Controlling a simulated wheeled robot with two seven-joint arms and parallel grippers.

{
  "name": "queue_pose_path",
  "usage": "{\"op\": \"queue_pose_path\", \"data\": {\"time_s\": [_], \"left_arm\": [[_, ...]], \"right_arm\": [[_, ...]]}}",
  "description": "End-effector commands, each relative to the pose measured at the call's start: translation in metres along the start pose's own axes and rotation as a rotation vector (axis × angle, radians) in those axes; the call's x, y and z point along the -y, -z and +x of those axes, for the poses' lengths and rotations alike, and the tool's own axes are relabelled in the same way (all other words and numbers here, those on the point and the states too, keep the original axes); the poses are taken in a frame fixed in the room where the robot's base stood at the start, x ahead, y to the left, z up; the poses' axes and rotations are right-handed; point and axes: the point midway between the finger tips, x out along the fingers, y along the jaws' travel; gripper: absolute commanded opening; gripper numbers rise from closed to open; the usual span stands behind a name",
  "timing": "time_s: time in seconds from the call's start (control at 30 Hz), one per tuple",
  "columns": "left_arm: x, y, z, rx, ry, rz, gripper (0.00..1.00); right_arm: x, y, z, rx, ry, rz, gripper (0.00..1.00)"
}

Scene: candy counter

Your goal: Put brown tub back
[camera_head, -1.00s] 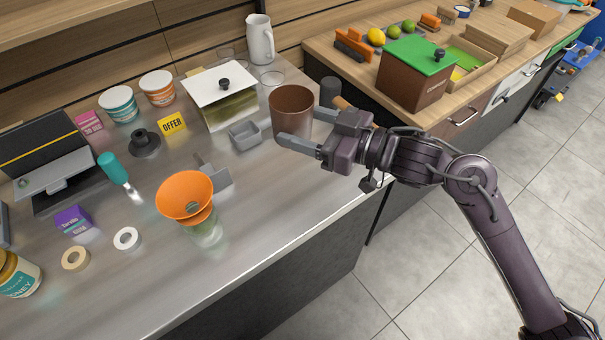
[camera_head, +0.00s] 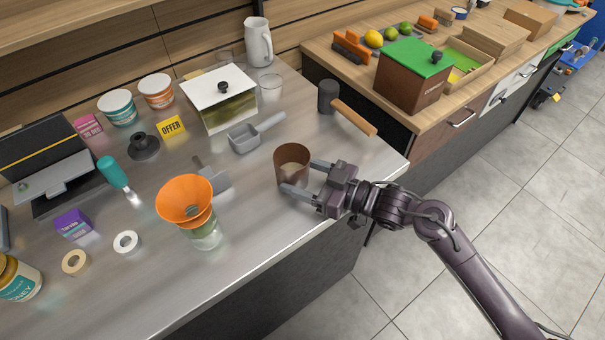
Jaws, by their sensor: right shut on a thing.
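The brown tub (camera_head: 291,158) is an open, round, upright container near the front edge of the steel counter, toward its right end. Its inside looks pale at the bottom. My right gripper (camera_head: 302,178) reaches in from the right and is shut on the tub, with one finger on the near side and the other on the far right side. The tub is at or just above the counter top; I cannot tell if its base touches. My left gripper is not in view.
A grey scoop (camera_head: 245,138) lies behind the tub, and a mallet with a wooden handle (camera_head: 355,117) is behind right. An orange funnel (camera_head: 186,199) sits on a jar to the left. The counter (camera_head: 262,222) is bare between the funnel and tub.

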Motion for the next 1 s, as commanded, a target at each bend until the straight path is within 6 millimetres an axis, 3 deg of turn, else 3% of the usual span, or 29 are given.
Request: {"op": "queue_pose_path", "data": {"time_s": [0.2,0.23,0.4,0.77,1.0], "left_arm": [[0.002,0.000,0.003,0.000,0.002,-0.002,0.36],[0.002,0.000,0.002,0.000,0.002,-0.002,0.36],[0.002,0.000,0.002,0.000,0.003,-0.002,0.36],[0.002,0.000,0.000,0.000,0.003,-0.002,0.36],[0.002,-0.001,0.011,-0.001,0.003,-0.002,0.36]], "right_arm": [[0.000,-0.004,0.000,-0.001,0.000,0.000,0.33],[0.000,-0.004,0.000,0.000,0.000,0.000,0.64],[0.000,-0.003,0.000,0.000,0.000,0.000,0.84],[0.000,0.000,-0.002,0.002,-0.001,0.000,0.84],[0.000,-0.004,-0.046,0.006,-0.001,0.000,0.84]]}}
